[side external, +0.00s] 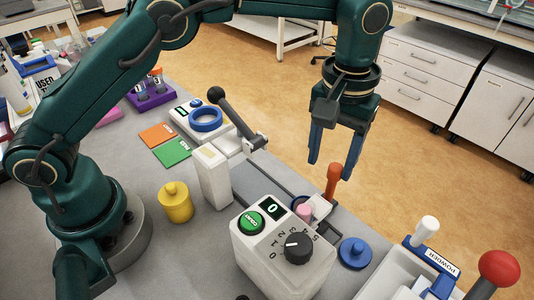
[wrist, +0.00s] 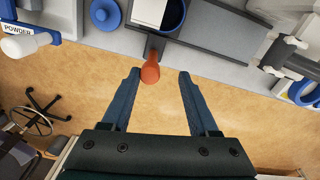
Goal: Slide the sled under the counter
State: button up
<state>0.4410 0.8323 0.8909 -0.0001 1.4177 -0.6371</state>
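The sled (wrist: 148,12) is at the near end of a dark rail, with a white part, a blue-rimmed cup (wrist: 174,14) and an upright orange handle (wrist: 150,68). The handle also shows in the side external view (side external: 333,182). The counter (side external: 262,262) is a white box with a green COUNT button, a display reading 0 and a dial; it partly hides the sled. My gripper (side external: 331,170) is open and empty, pointing down at the handle. In the wrist view, the handle appears between my fingertips (wrist: 158,74), nearer the left one; contact cannot be told.
A blue knobbed lid (side external: 355,253) and a powder holder (side external: 432,260) are right of the counter. A lever press (side external: 235,118), a white post (side external: 212,175) and a yellow weight (side external: 175,203) are on the left. Open floor lies beyond the bench edge.

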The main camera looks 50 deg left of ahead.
jog(key=s+a+r+n+t, duration=0.1)
jog(key=s+a+r+t, duration=0.15)
jog(key=a+r, duration=0.9)
jog(key=s+a+f+m+t, duration=0.1)
jog(key=s+a, duration=0.1)
jog(key=s, duration=0.5)
jog(key=s+a+f+m+t, duration=0.1)
jog(key=s+a+t, duration=0.1)
jog(key=s, duration=0.4)
jog(key=shift+s+f, duration=0.35)
jog(key=shift+s, duration=0.05)
dwell(0.4)
jog(key=shift+a, duration=0.1)
jog(key=shift+w, duration=0.1)
